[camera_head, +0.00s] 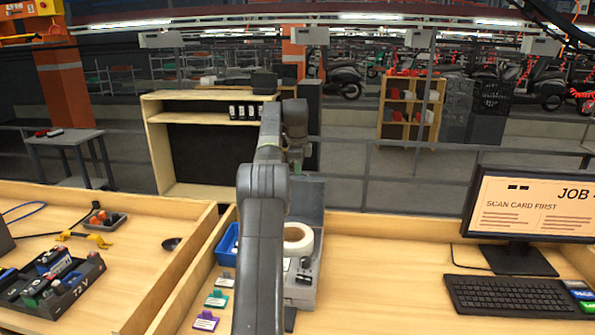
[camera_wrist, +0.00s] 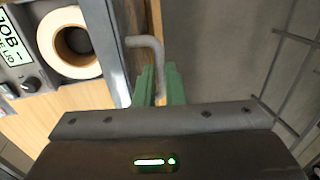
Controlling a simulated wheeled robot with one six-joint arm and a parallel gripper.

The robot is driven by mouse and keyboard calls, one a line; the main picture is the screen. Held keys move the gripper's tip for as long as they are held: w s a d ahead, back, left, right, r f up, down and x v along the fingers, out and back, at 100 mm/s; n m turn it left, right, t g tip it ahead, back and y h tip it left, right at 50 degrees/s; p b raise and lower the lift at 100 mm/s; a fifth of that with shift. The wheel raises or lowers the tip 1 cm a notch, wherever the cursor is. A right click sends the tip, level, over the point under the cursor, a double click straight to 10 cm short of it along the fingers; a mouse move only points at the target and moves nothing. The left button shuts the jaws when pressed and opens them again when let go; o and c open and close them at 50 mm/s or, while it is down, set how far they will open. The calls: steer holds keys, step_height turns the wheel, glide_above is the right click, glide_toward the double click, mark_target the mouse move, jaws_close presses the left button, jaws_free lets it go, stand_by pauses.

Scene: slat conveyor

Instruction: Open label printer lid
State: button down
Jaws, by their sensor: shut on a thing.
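The grey label printer (camera_head: 303,290) stands on the wooden bench, partly hidden behind my arm. Its white label roll (camera_head: 299,240) is exposed; the roll also shows in the wrist view (camera_wrist: 72,44). The grey lid (camera_head: 310,196) stands raised at the back of the printer. In the wrist view the lid (camera_wrist: 118,45) shows nearly edge-on, with a bent grey handle (camera_wrist: 153,46) on its outer side. My gripper (camera_wrist: 159,74) has its green fingers shut on the handle's end. In the head view the gripper is mostly hidden by my arm.
A monitor (camera_head: 530,205) and keyboard (camera_head: 520,297) stand to the right. A blue bin (camera_head: 229,245) and several coloured cards (camera_head: 215,299) lie left of the printer. A wooden divider (camera_head: 185,285) separates the left bench, with its black battery tray (camera_head: 60,290). A shelf (camera_head: 155,150) stands behind.

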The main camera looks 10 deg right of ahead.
steer(key=shift+f, duration=0.55)
steer(key=c, duration=1.7)
jaws_free()
steer(key=shift+o, duration=1)
steer(key=shift+w, duration=0.25)
steer(key=shift+s+r, duration=0.1)
steer(key=shift+r, duration=0.15)
